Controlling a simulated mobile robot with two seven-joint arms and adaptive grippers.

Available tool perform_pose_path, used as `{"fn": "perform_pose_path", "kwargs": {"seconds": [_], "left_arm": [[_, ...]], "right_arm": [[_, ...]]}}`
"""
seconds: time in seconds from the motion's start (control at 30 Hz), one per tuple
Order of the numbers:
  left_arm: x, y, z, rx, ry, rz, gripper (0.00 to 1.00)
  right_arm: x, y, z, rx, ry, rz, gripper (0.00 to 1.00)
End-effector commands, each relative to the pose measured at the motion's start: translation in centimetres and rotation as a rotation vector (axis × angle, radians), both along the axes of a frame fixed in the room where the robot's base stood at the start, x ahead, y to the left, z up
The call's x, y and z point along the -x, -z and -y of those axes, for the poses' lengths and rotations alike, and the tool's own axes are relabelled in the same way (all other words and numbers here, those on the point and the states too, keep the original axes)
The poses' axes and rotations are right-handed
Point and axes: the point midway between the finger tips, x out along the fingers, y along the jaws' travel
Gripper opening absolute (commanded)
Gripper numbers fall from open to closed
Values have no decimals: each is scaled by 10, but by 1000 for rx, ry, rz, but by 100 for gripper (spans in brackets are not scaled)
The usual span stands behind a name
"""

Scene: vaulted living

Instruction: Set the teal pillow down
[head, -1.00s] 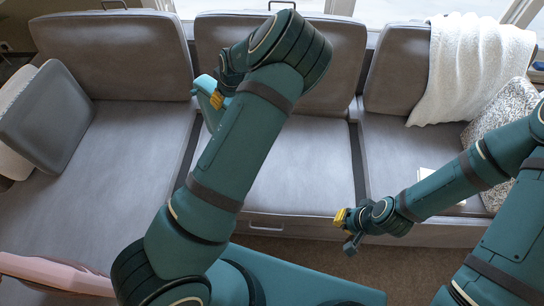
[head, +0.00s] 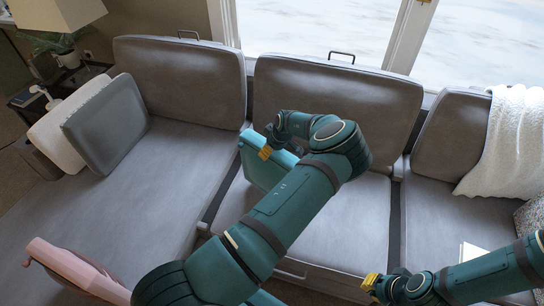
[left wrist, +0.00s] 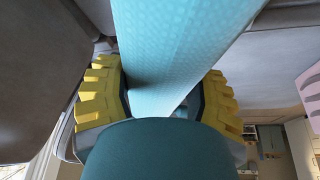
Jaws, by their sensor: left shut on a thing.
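The teal pillow (head: 258,168) is upright over the left part of the middle sofa seat (head: 330,215), in front of its backrest. My left gripper (head: 265,152) is shut on the pillow's upper part. In the left wrist view the pillow (left wrist: 180,50) runs between the yellow finger pads of my left gripper (left wrist: 160,100). My left arm hides part of the pillow and seat, and I cannot tell whether the pillow's lower edge touches the seat. My right gripper (head: 374,285) is low in front of the sofa, apart from the pillow; its jaw opening is unclear.
A grey pillow (head: 106,125) and a white pillow (head: 65,135) lean at the sofa's left end. A pink object (head: 75,270) is at the lower left. A white throw (head: 510,145) hangs over the right backrest. The left seat (head: 140,195) has bare room.

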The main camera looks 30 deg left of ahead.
Motion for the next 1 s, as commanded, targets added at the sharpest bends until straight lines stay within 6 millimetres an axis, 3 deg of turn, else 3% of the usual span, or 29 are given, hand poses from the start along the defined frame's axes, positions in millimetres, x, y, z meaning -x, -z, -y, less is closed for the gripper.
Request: {"fn": "perform_pose_path", "kwargs": {"seconds": [0.2,0.6,0.63,0.7,1.0], "left_arm": [[0,28,-1,-2,1,-1,15],[0,32,0,-1,1,0,15],[1,32,0,0,1,-3,71],[1,32,0,0,0,-2,93],[1,31,0,0,0,-2,93]], "right_arm": [[1,4,0,0,-2,-3,0],[2,8,0,-1,-4,-4,0],[2,7,0,-1,-4,-4,0],[2,7,0,0,-4,-4,0],[2,6,0,-1,-4,-4,0]]}}
